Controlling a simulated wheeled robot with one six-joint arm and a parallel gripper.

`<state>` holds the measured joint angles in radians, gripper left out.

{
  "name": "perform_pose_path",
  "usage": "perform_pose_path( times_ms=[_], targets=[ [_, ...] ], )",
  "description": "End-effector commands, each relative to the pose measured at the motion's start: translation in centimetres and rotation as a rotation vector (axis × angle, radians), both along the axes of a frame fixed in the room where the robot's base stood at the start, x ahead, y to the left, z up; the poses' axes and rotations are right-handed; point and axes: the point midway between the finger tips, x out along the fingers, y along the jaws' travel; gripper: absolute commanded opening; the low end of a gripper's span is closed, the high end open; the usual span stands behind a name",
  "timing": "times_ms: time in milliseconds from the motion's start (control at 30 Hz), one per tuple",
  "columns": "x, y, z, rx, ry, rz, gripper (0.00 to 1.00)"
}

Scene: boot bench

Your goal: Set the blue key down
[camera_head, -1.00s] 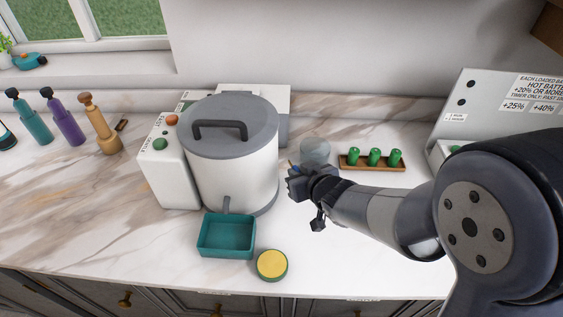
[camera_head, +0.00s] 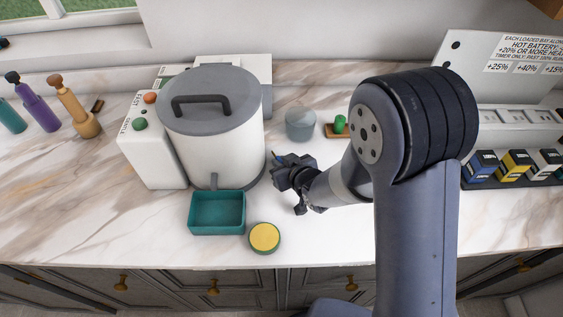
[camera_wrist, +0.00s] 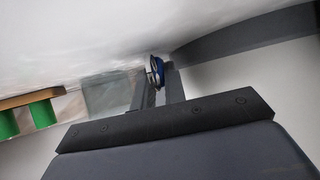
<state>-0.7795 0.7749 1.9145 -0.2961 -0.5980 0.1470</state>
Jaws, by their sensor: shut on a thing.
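My gripper (camera_head: 277,158) is to the right of the big grey-lidded pot, a little above the white marble counter. In the wrist view its fingers (camera_wrist: 158,88) are closed on a small blue thing with a pale metal edge, the blue key (camera_wrist: 157,68). Only a small part of the key shows between the fingertips. In the head view the key is a tiny blue speck (camera_head: 274,153) at the gripper's tip, and its shape is too small to tell. I cannot tell whether it touches the counter.
The pot (camera_head: 220,145) stands close left of my gripper. A clear grey jar (camera_head: 300,124) and a wooden rack (camera_head: 332,132) with green cylinders are behind. A teal tray (camera_head: 217,228) and yellow-topped round tin (camera_head: 264,237) lie in front. Counter between them is bare.

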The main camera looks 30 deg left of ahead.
Motion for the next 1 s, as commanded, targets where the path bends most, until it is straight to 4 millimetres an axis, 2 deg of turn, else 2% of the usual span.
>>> perform_pose_path(
  times_ms=[467,500,733,1000],
  targets=[
    [0.01,0.01,-0.87,0.001,-0.001,0.0,0.0],
    [0.01,0.01,-0.77,0.001,-0.001,0.0,0.14],
    [0.0,0.0,-0.7,0.001,-0.001,0.0,0.32],
    [0.0,0.0,-0.63,0.001,-0.001,0.0,0.34]
  ],
)
